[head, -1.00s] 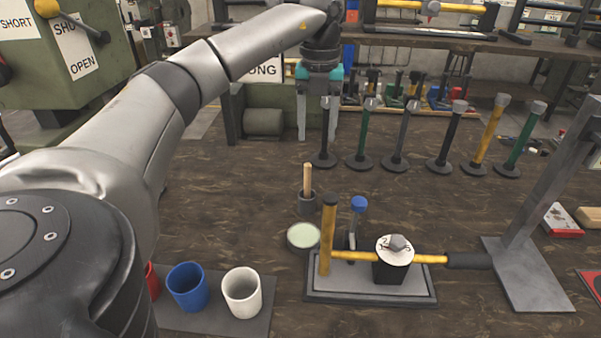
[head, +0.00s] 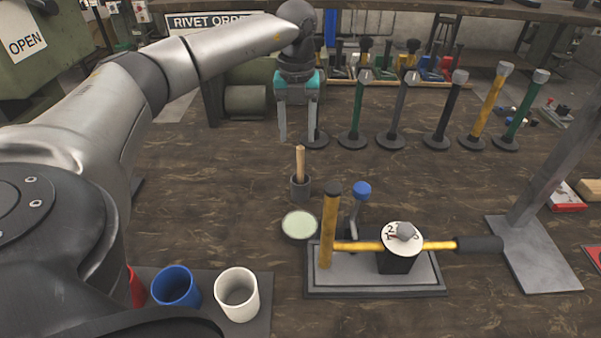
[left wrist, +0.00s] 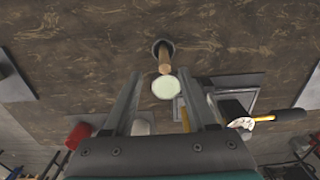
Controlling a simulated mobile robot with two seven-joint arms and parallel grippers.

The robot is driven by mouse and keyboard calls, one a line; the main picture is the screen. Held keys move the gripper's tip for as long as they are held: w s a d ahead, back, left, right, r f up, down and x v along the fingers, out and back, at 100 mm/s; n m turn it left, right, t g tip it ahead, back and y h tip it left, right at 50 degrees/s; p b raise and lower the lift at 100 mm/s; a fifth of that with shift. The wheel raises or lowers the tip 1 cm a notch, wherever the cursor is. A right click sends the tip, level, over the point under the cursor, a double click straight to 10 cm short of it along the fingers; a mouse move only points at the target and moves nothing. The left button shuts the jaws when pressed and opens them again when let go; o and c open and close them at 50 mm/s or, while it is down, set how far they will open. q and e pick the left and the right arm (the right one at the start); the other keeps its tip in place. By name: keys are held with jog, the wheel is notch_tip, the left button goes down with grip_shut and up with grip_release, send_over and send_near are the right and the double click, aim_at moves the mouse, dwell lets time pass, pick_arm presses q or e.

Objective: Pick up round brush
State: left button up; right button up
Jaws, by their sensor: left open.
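The round brush (head: 300,165) stands upright in a small dark cup (head: 300,188) on the brown table, its wooden handle pointing up. My left gripper (head: 298,138) is open and empty, pointing down at or just behind the handle's top in the head view. In the left wrist view the brush (left wrist: 164,62) shows between and beyond the two open fingers (left wrist: 155,80), with its cup (left wrist: 162,46) at the far end. I see no contact between the fingers and the brush. My right gripper is not in view.
A pale round dish (head: 299,225) sits in front of the brush cup. A press with a yellow lever (head: 365,246) stands front right. Blue (head: 176,288) and white (head: 238,295) cups are front left. Upright tools on round bases, including a green one (head: 356,115), line the back.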

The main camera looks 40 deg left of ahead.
aim_at(301, 147)
pick_arm(q)
jog(key=f, duration=0.2)
jog(key=f+b, duration=0.1)
jog(key=f, duration=0.2)
jog(key=shift+w+d+f, duration=0.1)
jog(key=shift+d+f, duration=0.25)
grip_shut()
dwell(0.3)
